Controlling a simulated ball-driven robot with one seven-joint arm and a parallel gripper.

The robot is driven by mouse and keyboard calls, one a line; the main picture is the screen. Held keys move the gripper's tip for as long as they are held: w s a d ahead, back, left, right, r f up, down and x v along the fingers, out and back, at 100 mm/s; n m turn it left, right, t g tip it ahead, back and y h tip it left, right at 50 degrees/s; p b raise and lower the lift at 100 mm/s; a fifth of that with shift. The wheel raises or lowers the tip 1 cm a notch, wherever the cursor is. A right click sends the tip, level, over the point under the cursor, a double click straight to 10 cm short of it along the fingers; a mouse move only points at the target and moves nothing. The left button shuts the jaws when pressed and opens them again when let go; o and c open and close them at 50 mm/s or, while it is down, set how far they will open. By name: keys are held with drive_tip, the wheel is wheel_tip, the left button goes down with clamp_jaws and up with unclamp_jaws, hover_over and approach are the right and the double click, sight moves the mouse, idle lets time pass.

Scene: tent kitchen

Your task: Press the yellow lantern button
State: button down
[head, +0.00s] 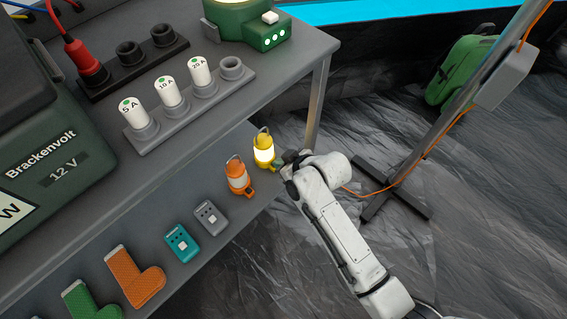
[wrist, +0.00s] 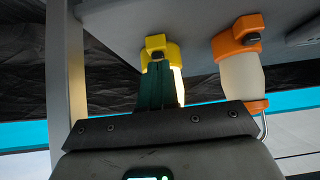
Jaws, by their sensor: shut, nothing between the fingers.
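The yellow lantern (head: 264,152) stands on the lower shelf near its right end, and its globe glows. In the wrist view, the yellow lantern (wrist: 173,50) has a yellow block on its side with a dark spot, which looks like its button (wrist: 156,56). My gripper (wrist: 157,66) is shut and empty, its green fingertips right at that block and overlapping the lantern. I cannot tell whether they touch the button. In the head view, my gripper (head: 281,166) is at the lantern's right side, mostly hidden by my wrist.
An unlit orange lantern (head: 238,178) stands close to the left; it is beside my gripper in the wrist view (wrist: 240,72). Grey (head: 211,218) and teal (head: 182,243) devices lie farther along the shelf. A table leg (head: 318,103) rises behind the yellow lantern.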

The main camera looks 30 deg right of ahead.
drive_tip(key=w+r+p+v, duration=0.1)
drive_tip(key=p+v, duration=0.4)
drive_tip(key=v, duration=0.6)
